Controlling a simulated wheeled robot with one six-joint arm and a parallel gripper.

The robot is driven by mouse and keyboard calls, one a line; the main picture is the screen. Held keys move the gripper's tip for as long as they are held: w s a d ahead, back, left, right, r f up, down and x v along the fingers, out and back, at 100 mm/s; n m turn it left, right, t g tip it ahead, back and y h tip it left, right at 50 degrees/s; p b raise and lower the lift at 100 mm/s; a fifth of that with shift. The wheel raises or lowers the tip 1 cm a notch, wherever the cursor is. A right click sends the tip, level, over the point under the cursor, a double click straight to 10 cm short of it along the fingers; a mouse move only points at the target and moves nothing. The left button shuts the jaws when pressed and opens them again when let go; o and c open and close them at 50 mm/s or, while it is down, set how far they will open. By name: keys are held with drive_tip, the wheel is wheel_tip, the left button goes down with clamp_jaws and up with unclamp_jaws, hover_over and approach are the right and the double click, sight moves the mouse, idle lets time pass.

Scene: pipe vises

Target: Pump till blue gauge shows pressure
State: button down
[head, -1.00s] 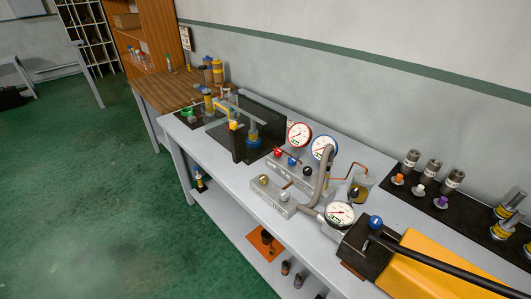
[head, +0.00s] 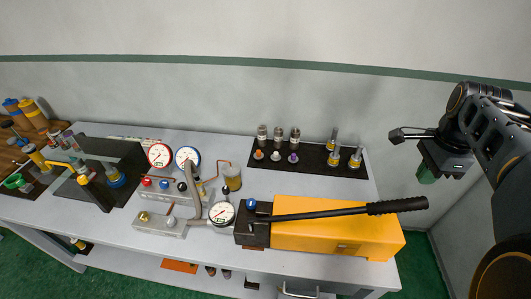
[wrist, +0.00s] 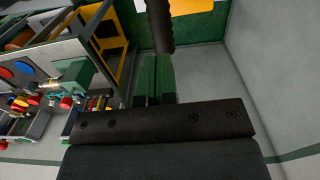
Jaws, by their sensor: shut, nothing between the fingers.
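The blue-rimmed gauge (head: 187,158) stands upright on the bench beside a red-rimmed gauge (head: 160,155); its needle is too small to read surely. The yellow hand pump (head: 335,228) lies at the bench's right end. Its long black lever (head: 330,210) lies low over the body, grip end to the right. My gripper (head: 427,174) hangs right of and above the grip end, apart from it. In the wrist view, its green fingers (wrist: 155,80) are together and empty, with the black lever grip (wrist: 158,25) beyond their tips.
A dark-rimmed gauge (head: 221,212) and grey hose sit left of the pump. A valve block (head: 160,223) with knobs is farther left. A black mat (head: 308,153) with fittings lies behind the pump. The wall is behind my gripper; floor is open to the right.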

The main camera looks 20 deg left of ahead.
sight(408, 201)
drive_tip(key=shift+f+b, duration=2.55)
drive_tip(key=shift+f, duration=1.05)
drive_tip(key=shift+f, duration=0.1)
drive_tip(key=shift+w+d+f+b, duration=0.1)
drive_tip(key=shift+d+f+b, duration=0.15)
drive_tip(key=shift+f+b, duration=0.5)
drive_tip(key=shift+s+d+f+b, duration=0.1)
drive_tip(key=shift+d+f+b, duration=0.3)
drive_tip(key=shift+f, duration=0.6)
drive_tip(key=shift+w+d+f+b, duration=0.1)
drive_tip(key=shift+d+f+b, duration=0.05)
drive_tip(key=shift+f+b, duration=0.65)
drive_tip(key=shift+f, duration=0.15)
drive_tip(key=shift+w+d+f+b, duration=0.1)
drive_tip(key=shift+d+f+b, duration=0.15)
drive_tip(key=shift+f+b, duration=0.7)
drive_tip(key=shift+d+f+b, duration=0.2)
drive_tip(key=shift+f+b, duration=0.3)
drive_tip(key=shift+f, duration=0.7)
drive_tip(key=shift+d+f+b, duration=0.2)
drive_tip(key=shift+f+b, duration=1.4)
drive_tip(key=shift+f, duration=0.8)
